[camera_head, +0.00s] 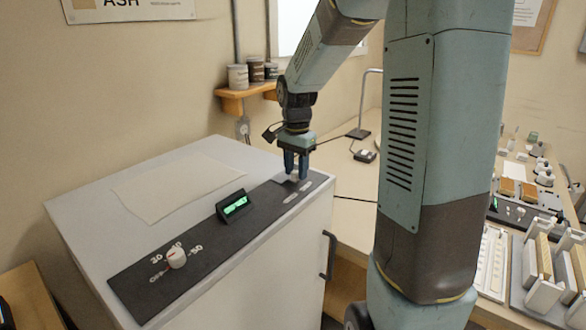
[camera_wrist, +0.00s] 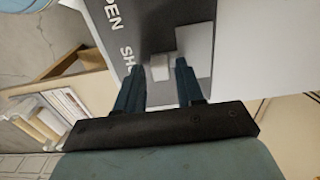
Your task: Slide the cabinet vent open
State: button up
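The cabinet vent's small pale slider knob (camera_wrist: 160,68) shows in the wrist view on the dark control panel, beside a light grey plate (camera_wrist: 196,44). Partly hidden white lettering on the panel reads "PEN" and "SH". My gripper (camera_wrist: 158,72) points down at the panel, with its two dark blue fingers apart and the knob between their tips. A gap shows on the left side of the knob; contact on the right is unclear. In the head view my gripper (camera_head: 296,166) is at the far end of the panel (camera_head: 190,268), and its fingers mostly hide the knob.
The white cabinet (camera_head: 255,285) also carries a dial (camera_head: 176,258), a green-lit display (camera_head: 233,205) and a cream cloth or sheet (camera_head: 170,186). A shelf with jars (camera_head: 238,78) hangs behind. Benches with racks stand at right.

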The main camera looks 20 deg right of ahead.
grip_shut()
dwell(0.5)
